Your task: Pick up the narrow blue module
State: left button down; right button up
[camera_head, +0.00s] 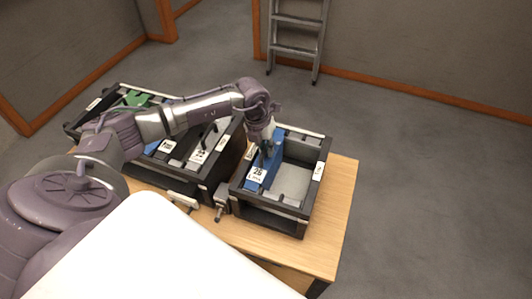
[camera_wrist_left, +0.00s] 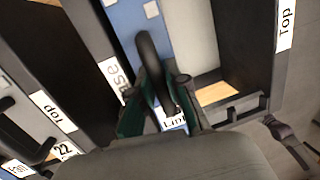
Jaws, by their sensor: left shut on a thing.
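The narrow blue module (camera_head: 254,177) sits along the left side of the small black open frame (camera_head: 277,225) at the right end of the table. It carries a white label that seems to read 26. My left gripper (camera_head: 266,151) reaches down onto it from above. In the left wrist view the gripper's green-edged fingers (camera_wrist_left: 158,108) are shut on the black handle of the blue module (camera_wrist_left: 124,17). Part of the module and its label are hidden behind the fingers. The module still appears to be inside the frame. My right gripper is not in view.
A longer black rack (camera_head: 187,182) stands to the left on the wooden table (camera_head: 340,200), holding several grey, blue and green modules. A ladder (camera_head: 297,48) leans at the back wall.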

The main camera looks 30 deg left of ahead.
pick_arm(q)
jog(key=shift+w+r, duration=0.15)
jog(key=shift+r, duration=0.1)
notch_tip(320, 180, up, 21)
jog(key=shift+r, duration=0.2)
dwell(0.8)
jog(key=shift+d, duration=0.1)
